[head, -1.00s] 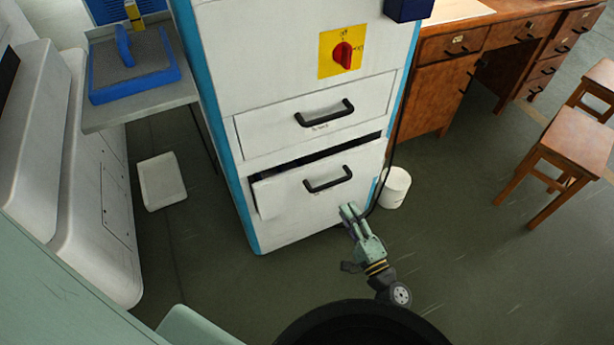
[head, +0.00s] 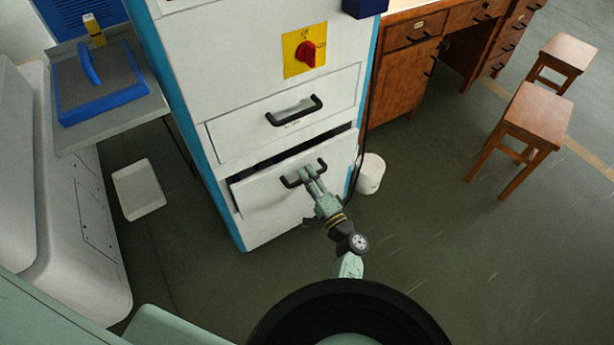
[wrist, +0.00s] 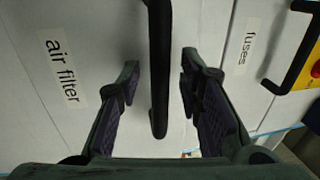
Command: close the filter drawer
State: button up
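The filter drawer (head: 270,190) is the lower white drawer of the tall cabinet. It stands partly open, with a dark gap along its top edge. In the wrist view its front carries an "air filter" label (wrist: 63,72). Its black bar handle (wrist: 158,75) passes between the two fingers of my gripper (wrist: 160,85), with a gap showing on each side. My gripper is open and also shows at the handle in the head view (head: 308,174). It hides the middle of the handle there.
The upper drawer (head: 250,128), labelled "fuses" in the wrist view (wrist: 245,45), is shut. A red rotary switch (head: 306,53) sits above it. A white bucket (head: 370,174) stands right of the cabinet, and a white tray (head: 138,189) lies left. The floor at right is clear up to the stools (head: 528,112).

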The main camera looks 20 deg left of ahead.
jog(key=shift+c, duration=0.6)
grip_shut()
jog(key=shift+a, duration=0.1)
